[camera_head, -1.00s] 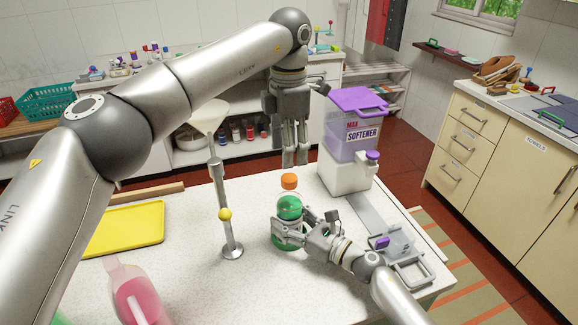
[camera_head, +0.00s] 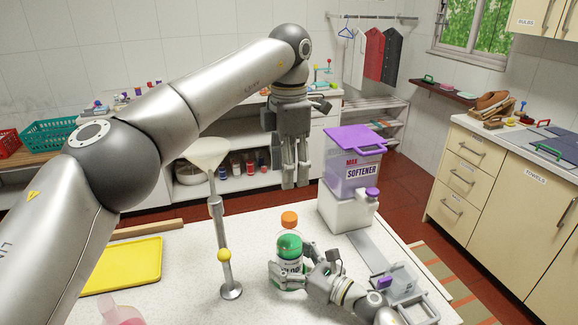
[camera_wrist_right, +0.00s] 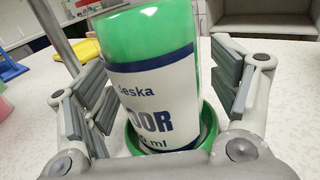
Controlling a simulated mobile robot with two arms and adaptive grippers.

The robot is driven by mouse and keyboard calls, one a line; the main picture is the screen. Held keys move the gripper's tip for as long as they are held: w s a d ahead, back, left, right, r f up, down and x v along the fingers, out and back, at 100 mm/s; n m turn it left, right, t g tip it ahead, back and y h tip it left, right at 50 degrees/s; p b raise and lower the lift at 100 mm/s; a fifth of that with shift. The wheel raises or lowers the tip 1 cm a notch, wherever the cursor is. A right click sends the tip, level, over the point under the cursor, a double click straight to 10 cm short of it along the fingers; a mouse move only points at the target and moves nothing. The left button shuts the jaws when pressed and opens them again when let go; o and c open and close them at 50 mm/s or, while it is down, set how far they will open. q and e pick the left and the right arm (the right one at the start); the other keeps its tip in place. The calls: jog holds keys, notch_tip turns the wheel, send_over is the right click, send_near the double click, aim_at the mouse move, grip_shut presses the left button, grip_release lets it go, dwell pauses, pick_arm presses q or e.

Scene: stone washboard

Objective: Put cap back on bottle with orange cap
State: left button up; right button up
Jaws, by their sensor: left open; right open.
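The bottle (camera_head: 290,252) stands upright on the white speckled table, with clear plastic, green contents and a white label. Its orange cap (camera_head: 289,219) shows at the top of the neck; I cannot tell whether it is screwed tight. My right gripper (camera_head: 290,280) is open, low around the bottle, with one finger on each side. In the right wrist view the bottle (camera_wrist_right: 155,85) stands between the open fingers, its top cut off, with a green rim around its base. My left gripper (camera_head: 296,184) is open and empty, pointing down above and behind the cap.
A metal stand with a white funnel (camera_head: 208,153) rises left of the bottle. A purple-lidded softener dispenser (camera_head: 353,180) stands behind right. A yellow tray (camera_head: 123,265) lies at left, and a pink bottle (camera_head: 122,315) at the lower edge. The table between tray and stand is clear.

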jog(key=v, duration=1.2)
